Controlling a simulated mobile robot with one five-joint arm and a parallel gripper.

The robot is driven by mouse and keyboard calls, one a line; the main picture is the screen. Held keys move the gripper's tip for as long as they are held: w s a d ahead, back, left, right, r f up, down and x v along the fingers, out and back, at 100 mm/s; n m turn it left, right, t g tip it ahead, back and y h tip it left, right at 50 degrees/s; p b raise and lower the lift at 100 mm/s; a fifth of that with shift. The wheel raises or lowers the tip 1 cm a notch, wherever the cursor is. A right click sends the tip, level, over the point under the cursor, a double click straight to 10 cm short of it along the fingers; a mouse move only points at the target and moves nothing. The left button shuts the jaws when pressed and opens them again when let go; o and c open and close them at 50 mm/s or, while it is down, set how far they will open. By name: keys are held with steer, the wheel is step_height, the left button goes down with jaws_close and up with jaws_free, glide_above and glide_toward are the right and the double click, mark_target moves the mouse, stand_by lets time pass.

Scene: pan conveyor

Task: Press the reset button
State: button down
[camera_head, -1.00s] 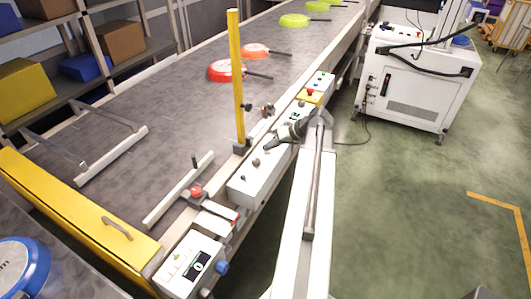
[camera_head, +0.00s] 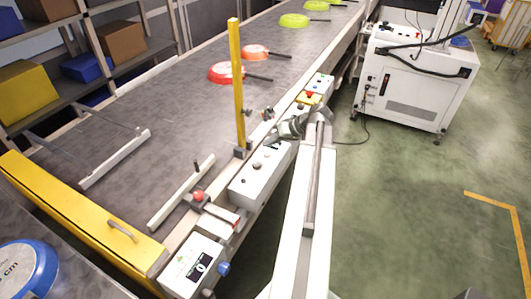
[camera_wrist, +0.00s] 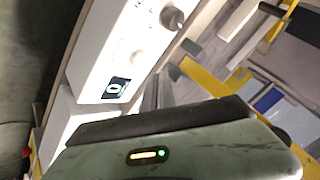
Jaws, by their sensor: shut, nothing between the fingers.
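My gripper (camera_head: 276,138) is shut and empty, over the far end of a long white control box (camera_head: 258,180) on the conveyor's right side. I cannot tell whether it touches the box. The box carries dark knobs or buttons; none is readable as the reset button. Beyond my gripper, a red mushroom button (camera_head: 309,94) sits on a yellow base, with a small control panel (camera_head: 320,82) behind it. In the wrist view, my gripper's dark end (camera_wrist: 160,120) covers the lower part. A white panel with a small display (camera_wrist: 117,88) and a grey knob (camera_wrist: 172,18) shows above it.
A yellow post (camera_head: 237,85) stands left of my gripper. Red and green pans (camera_head: 226,72) lie on the conveyor belt (camera_head: 130,115). A display box with a blue knob (camera_head: 223,269) is at the near end. Open green floor (camera_head: 400,200) lies to the right.

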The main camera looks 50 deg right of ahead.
mark_target(269, 154)
step_height(269, 154, up, 3)
steer(key=shift+r+p, duration=0.2)
steer(key=shift+p, duration=1.05)
steer(key=shift+f, duration=0.1)
